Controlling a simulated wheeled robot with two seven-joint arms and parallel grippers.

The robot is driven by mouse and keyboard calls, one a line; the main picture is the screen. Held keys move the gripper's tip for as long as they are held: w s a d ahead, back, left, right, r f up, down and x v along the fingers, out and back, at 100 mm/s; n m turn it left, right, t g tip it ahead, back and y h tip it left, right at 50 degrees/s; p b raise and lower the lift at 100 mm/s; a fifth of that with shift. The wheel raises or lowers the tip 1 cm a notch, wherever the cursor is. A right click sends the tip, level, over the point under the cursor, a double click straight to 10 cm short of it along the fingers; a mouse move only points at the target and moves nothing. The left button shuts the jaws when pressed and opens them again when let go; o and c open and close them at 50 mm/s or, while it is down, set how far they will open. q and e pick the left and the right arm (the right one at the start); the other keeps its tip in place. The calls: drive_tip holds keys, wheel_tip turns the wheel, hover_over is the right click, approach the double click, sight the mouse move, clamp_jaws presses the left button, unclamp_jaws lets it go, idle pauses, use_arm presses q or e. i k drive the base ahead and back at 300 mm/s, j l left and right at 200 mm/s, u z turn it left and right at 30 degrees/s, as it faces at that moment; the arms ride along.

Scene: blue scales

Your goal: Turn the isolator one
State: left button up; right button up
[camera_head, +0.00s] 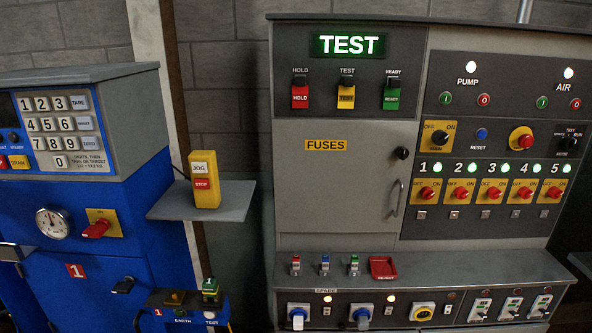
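A row of red rotary switches on yellow plates runs across the right of the grey panel, under the numbers 1 to 5. The switch under number 1 (426,193) is the leftmost; its green lamp (436,168) is lit. Another red rotary handle (96,229) sits on a yellow plate on the blue cabinet (60,190) at left, above a red label marked 1 (75,271). The handle points down and left. No view shows which of these is called the isolator. Neither of my grippers is in view.
A grey shelf (228,205) with a yellow jog/stop box (205,170) sticks out between the cabinets. A black handle (122,285) and a small earth/test box (183,306) are at lower left. The grey console's ledge (450,266) juts out, carrying small switches and a red tray (383,268).

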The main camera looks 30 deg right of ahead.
sight(427, 192)
drive_tip(key=z, duration=2.25)
